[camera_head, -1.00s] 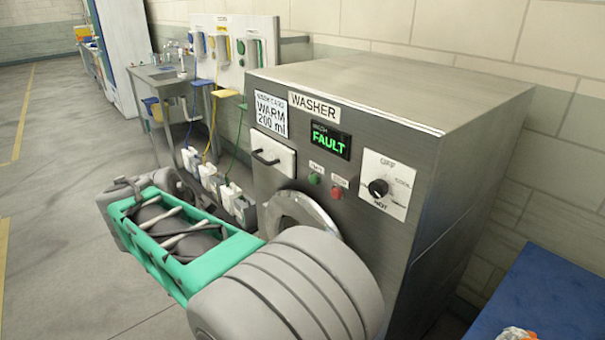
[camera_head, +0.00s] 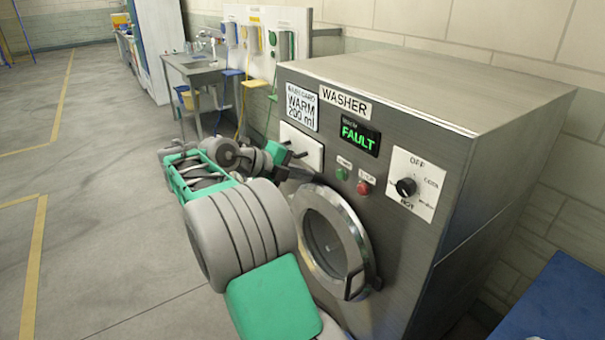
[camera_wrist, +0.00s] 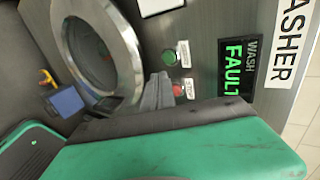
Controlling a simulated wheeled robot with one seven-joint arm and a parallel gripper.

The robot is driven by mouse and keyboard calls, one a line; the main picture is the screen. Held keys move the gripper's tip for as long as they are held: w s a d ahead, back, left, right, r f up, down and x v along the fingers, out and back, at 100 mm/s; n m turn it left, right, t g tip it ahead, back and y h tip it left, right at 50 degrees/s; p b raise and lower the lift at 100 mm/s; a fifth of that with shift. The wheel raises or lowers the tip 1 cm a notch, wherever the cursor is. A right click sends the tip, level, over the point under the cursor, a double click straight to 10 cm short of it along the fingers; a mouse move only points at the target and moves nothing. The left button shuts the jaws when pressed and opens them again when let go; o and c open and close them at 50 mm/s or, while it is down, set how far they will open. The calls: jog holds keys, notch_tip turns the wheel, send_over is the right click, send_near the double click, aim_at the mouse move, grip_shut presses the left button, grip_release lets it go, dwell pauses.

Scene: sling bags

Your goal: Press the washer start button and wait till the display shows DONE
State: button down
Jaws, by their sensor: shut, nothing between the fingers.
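The steel washer (camera_head: 420,105) stands at centre right. Its display (camera_head: 360,137) reads FAULT in green letters, and it also shows sideways in the wrist view (camera_wrist: 236,67). Below the display are a green button (camera_head: 342,174) and a red button (camera_head: 363,187). In the wrist view the green button (camera_wrist: 170,57) is in clear sight and the red button (camera_wrist: 177,90) is beside my fingertips. My gripper (camera_head: 308,173) is shut and empty, near the panel, left of the green button. Whether it touches the panel cannot be told. The round door (camera_head: 332,243) looks shut.
A white drawer front (camera_head: 302,146) is partly behind my gripper. A dial (camera_head: 406,187) is right of the buttons. A card reads WARM 200 ml (camera_head: 302,107). A sink table (camera_head: 198,68) and wall dispensers stand behind. A blue surface (camera_head: 555,305) is at lower right. Floor at left is clear.

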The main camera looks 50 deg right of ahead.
jog(key=p, duration=0.1)
send_near(339, 175)
notch_tip(339, 175, down, 3)
jog(key=d, duration=0.2)
jog(key=shift+s+d+f+p, duration=0.1)
jog(key=shift+s+d+p, duration=0.15)
jog(key=shift+d, duration=0.3)
jog(key=shift+s+d+r+p, duration=0.1)
jog(key=shift+d+p, duration=0.25)
jog(key=shift+d, duration=0.25)
jog(key=shift+s+d+f+p, duration=0.1)
jog(key=shift+s+d+p, duration=0.15)
jog(key=shift+d, duration=0.3)
jog(key=shift+w, duration=0.1)
